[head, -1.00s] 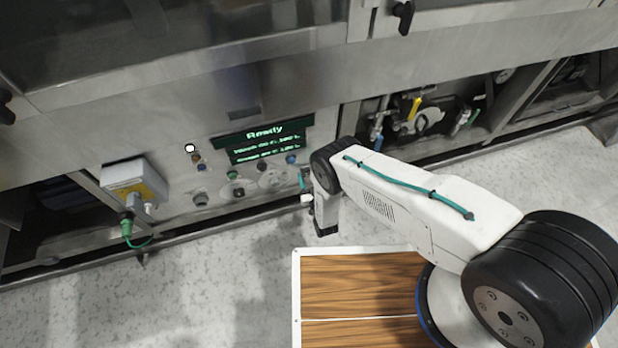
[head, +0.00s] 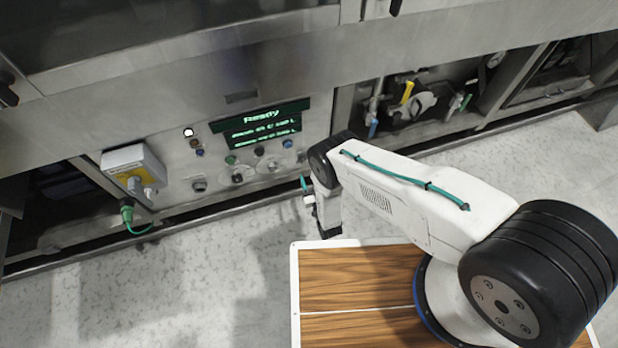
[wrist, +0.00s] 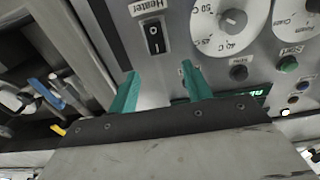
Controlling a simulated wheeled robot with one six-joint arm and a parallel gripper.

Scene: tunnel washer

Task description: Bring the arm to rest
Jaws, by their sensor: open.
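My arm (head: 410,200) reaches left across the head view, bent, with its forearm end pointing down near the machine's front. My gripper shows in the wrist view (wrist: 160,68) with two teal fingers spread apart and nothing between them. In the head view only a bit of teal finger shows beside the wrist, the rest being hidden. The fingers point at the control panel (wrist: 185,35), near a black rocker switch (wrist: 155,38) labelled Heater. I cannot tell whether they touch the panel.
The steel machine has a green display (head: 262,122) reading Ready, several buttons and a grey box (head: 133,168) with a green plug. A recess with pipes and a yellow-handled valve (head: 407,92) lies to the right. Speckled floor (head: 200,270) in front is clear.

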